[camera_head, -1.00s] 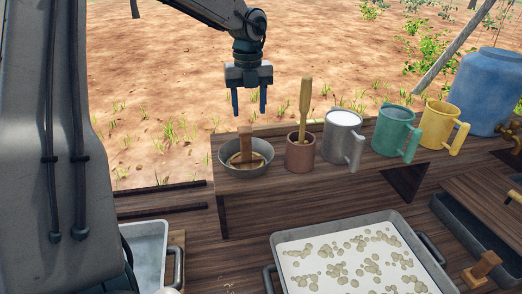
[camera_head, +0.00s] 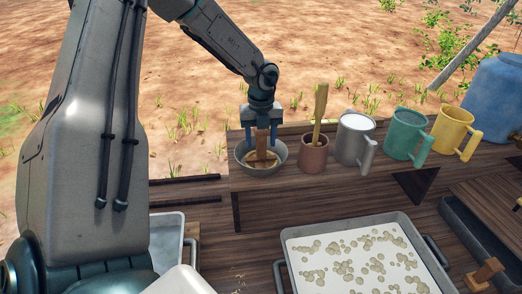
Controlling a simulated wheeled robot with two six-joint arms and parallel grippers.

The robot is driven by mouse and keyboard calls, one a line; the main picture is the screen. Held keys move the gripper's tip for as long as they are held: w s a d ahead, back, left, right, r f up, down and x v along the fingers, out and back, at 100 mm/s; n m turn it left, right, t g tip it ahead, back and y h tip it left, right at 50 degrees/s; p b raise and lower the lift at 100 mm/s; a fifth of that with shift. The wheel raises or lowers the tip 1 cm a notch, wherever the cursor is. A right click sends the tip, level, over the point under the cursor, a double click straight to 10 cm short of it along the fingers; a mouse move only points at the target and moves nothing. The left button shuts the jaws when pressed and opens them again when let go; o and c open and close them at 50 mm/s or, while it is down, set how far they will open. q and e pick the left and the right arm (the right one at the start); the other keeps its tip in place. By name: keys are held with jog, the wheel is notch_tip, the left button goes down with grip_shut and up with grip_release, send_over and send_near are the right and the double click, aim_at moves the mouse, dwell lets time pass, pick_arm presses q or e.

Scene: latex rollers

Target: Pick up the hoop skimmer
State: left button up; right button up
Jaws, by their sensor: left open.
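The hoop skimmer (camera_head: 261,157) sits in a grey metal bowl (camera_head: 242,163) at the left end of the wooden shelf, with its wooden handle pointing up. My left gripper (camera_head: 261,142) points straight down over the bowl. Its blue fingers are open, one on each side of the handle. I cannot tell whether either finger touches it. The gripper hides the handle's top. My right gripper is not in view.
Right of the bowl stand a brown cup (camera_head: 313,156) with a wooden paddle (camera_head: 320,108), a grey mug (camera_head: 351,140), a green mug (camera_head: 404,136) and a yellow mug (camera_head: 449,130). A speckled white tray (camera_head: 300,240) lies below. A blue barrel (camera_head: 492,90) stands at right.

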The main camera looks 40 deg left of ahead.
pick_arm(q)
jog(key=shift+c, duration=0.6)
grip_shut()
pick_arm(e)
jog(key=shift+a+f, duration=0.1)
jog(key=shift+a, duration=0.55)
pick_arm(q)
jog(key=shift+r, duration=0.1)
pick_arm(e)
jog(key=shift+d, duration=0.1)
